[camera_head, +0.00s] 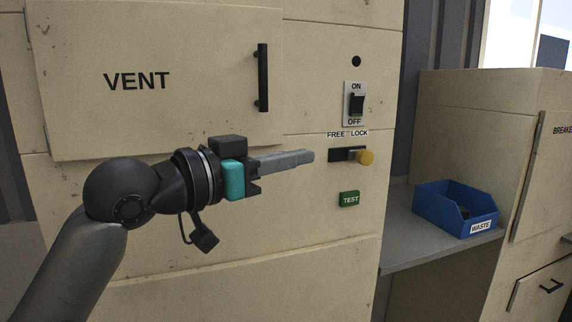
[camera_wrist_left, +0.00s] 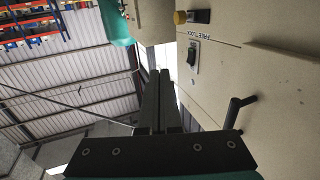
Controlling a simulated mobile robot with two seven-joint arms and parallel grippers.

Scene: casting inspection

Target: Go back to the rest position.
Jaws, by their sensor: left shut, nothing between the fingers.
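My left gripper (camera_head: 308,156) is shut and empty in the head view. It points right in front of the beige cabinet (camera_head: 240,250), with its tips left of the yellow-ended lock slider (camera_head: 365,157). A small gap in the picture separates the tips from the slider. In the left wrist view the left fingers (camera_wrist_left: 160,75) lie together with nothing between them. The slider's yellow end stands at the LOCK side. The ON/OFF switch (camera_head: 357,104) is above it and the green TEST button (camera_head: 349,199) below. My right gripper is not in view.
The VENT door (camera_head: 150,110) with a black bar handle (camera_head: 262,78) appears closed behind my left arm. A blue WASTE bin (camera_head: 440,212) stands on a grey shelf (camera_head: 400,250) at right. Another beige cabinet (camera_head: 480,110) stands beyond it.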

